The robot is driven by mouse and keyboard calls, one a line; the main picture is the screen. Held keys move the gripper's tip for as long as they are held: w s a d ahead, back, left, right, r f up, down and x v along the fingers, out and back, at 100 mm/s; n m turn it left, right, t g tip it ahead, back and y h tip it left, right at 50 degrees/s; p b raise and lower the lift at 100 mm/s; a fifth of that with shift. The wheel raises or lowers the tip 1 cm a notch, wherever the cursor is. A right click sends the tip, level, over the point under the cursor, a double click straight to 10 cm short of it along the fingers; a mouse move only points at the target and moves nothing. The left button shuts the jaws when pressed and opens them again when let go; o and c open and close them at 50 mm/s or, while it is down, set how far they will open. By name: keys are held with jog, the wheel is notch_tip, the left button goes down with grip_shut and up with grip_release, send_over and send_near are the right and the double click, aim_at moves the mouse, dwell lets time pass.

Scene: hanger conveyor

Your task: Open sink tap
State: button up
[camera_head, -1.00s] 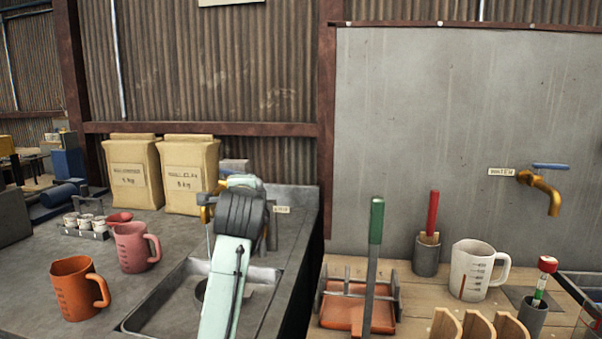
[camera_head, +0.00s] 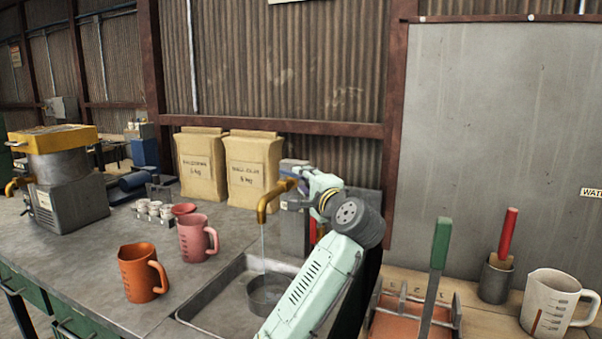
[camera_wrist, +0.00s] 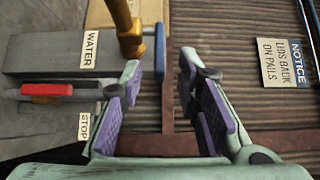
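The brass sink tap (camera_head: 270,198) stands over the sink (camera_head: 222,302). A thin pale stream, apparently water, drops from its spout to a round grey pot (camera_head: 267,290) in the basin. In the wrist view the brass tap (camera_wrist: 128,32) is at top centre, and its blue lever (camera_wrist: 159,52) points along the view, beside a WATER label. My gripper (camera_wrist: 162,80) is open, with purple pads on either side of the gap. The lever appears just beyond the gap; contact cannot be told. In the head view my gripper (camera_head: 303,187) is beside the tap, partly hidden by my wrist.
A red switch (camera_wrist: 47,89) with a STOP label is left of my gripper. Two paper sacks (camera_head: 252,170) stand behind the sink. An orange jug (camera_head: 140,272) and a pink jug (camera_head: 195,238) stand left. A green-handled tool (camera_head: 436,270) stands upright at right.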

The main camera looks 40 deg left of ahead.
jog(key=shift+p+x, duration=0.5)
jog(key=shift+x, duration=1.8)
grip_shut()
